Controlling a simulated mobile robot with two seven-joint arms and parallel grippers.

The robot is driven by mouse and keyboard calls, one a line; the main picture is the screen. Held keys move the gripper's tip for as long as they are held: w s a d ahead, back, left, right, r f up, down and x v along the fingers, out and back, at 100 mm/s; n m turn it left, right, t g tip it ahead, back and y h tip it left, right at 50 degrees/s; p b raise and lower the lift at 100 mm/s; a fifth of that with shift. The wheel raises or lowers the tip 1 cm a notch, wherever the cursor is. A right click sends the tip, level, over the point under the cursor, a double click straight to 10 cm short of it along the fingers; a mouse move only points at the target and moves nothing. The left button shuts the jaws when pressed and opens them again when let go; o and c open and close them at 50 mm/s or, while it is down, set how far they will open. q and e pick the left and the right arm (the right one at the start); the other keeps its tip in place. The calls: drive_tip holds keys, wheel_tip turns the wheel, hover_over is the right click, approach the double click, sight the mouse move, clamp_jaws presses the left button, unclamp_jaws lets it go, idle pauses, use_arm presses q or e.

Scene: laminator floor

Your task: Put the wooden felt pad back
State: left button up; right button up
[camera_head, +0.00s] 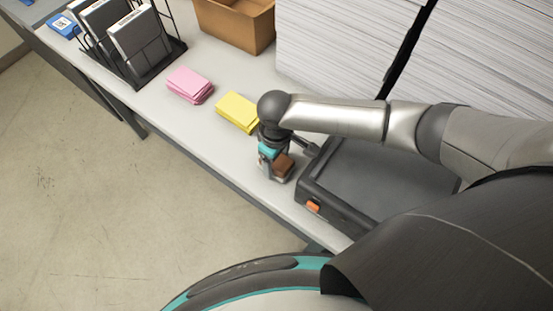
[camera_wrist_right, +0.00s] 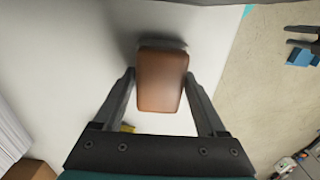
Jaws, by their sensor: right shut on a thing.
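The wooden felt pad (camera_wrist_right: 161,80) is a brown block with rounded corners, between the two fingers of my right gripper (camera_wrist_right: 161,84) in the right wrist view. In the head view the pad (camera_head: 284,166) shows at the fingers of my right gripper (camera_head: 277,171), over the front part of the light table (camera_head: 190,118). The right gripper is shut on the pad. Whether the pad touches the table top is hard to tell. My left gripper is not in view.
A dark flat machine with an orange switch (camera_head: 313,207) stands right beside the gripper. Yellow notes (camera_head: 237,112) and pink notes (camera_head: 190,85) lie to the left. A cardboard box (camera_head: 236,24), paper stacks (camera_head: 335,45) and a black rack (camera_head: 160,65) stand behind.

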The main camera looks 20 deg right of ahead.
drive_tip(key=shift+f, duration=0.2)
drive_tip(key=o, duration=1.2)
drive_tip(key=shift+o, duration=0.2)
drive_tip(key=shift+r, duration=0.1)
wheel_tip(320, 180, up, 12)
drive_tip(key=p, duration=0.1)
drive_tip(key=shift+r, duration=0.15)
